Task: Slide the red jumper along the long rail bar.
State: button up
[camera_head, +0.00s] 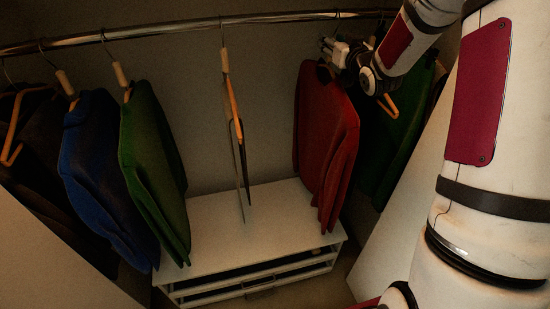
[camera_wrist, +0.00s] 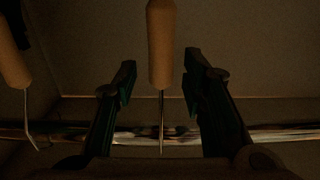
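The red jumper (camera_head: 325,130) hangs on the long rail bar (camera_head: 160,29), right of the middle in the head view. My gripper (camera_head: 333,46) is just above its shoulders, close to the rail, and covers most of its hanger. In the wrist view my gripper (camera_wrist: 160,72) is open. A wooden hanger neck (camera_wrist: 162,45) stands between the two fingers, with gaps on both sides. Its metal hook runs down to the rail (camera_wrist: 275,134). It appears to be the red jumper's hanger, though the jumper itself is not visible there.
Left of the jumper, a hanger with thin flat items (camera_head: 233,100) hangs alone with free rail on both sides. Green (camera_head: 150,160) and blue (camera_head: 95,170) jumpers hang farther left. Another green garment (camera_head: 400,145) hangs close on the right. A white drawer unit (camera_head: 265,215) stands below.

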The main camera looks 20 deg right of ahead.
jog(key=s, duration=1.2)
jog(key=s+a+g, duration=0.4)
jog(key=s+a, duration=0.1)
jog(key=s, duration=0.5)
jog(key=s+a+r+g, duration=0.1)
jog(key=s+a+g, duration=0.3)
jog(key=s, duration=0.7)
jog(key=s+a+g, duration=0.4)
jog(key=s+a, duration=0.3)
jog(key=s, duration=0.4)
jog(key=shift+a+r, duration=0.35)
jog(key=shift+r, duration=0.05)
jog(key=shift+c, duration=0.6)
